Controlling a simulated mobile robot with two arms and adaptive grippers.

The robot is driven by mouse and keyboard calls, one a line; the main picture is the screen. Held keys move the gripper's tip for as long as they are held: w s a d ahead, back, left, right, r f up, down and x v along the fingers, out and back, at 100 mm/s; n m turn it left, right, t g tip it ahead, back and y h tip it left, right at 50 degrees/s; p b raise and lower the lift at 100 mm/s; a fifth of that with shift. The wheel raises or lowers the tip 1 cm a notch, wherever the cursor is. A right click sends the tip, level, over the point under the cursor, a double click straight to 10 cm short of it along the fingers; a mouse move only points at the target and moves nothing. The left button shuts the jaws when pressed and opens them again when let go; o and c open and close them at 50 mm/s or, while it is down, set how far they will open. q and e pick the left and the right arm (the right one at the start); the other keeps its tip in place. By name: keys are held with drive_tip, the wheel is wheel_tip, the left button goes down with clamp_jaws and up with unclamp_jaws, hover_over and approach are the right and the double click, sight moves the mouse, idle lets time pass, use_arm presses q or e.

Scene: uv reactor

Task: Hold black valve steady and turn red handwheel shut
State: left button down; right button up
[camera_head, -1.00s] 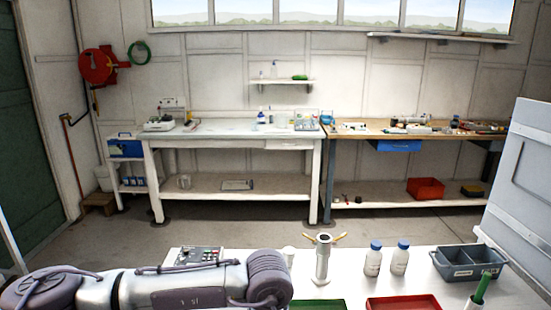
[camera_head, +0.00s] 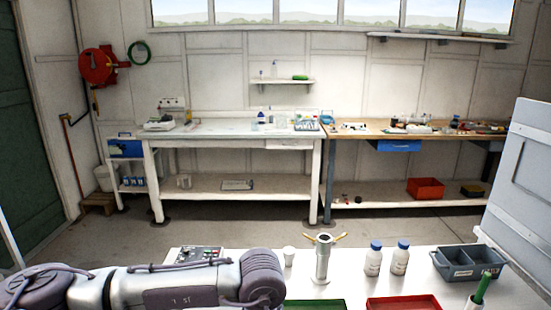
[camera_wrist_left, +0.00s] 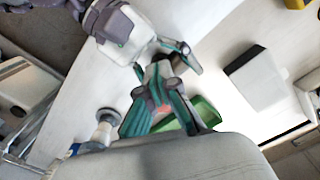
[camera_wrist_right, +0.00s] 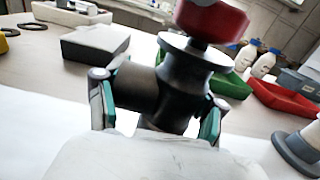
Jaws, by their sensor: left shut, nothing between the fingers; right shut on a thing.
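The black valve (camera_wrist_right: 165,88) is upright in the right wrist view, with a wide round flange on top. The red handwheel (camera_wrist_right: 212,20) sits above that flange, cut off by the upper edge. My right gripper (camera_wrist_right: 155,110) is shut on the black valve, one finger on each side. In the left wrist view my left gripper (camera_wrist_left: 167,112) is shut and empty, its teal fingers close to my right gripper (camera_wrist_left: 163,62). A small red patch shows by the left fingers; I cannot tell if it is the handwheel. The head view shows neither valve nor gripper.
On the white table stand a metal pipe piece (camera_head: 322,262), two blue-capped bottles (camera_head: 373,262), a small white cup (camera_head: 289,255), a red tray (camera_head: 403,303) and a grey divided bin (camera_head: 469,264). A green tray (camera_wrist_right: 230,86) lies behind the valve.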

use_arm(q)
drive_tip(key=shift+r, duration=2.85)
use_arm(e)
drive_tip(key=o, duration=1.5)
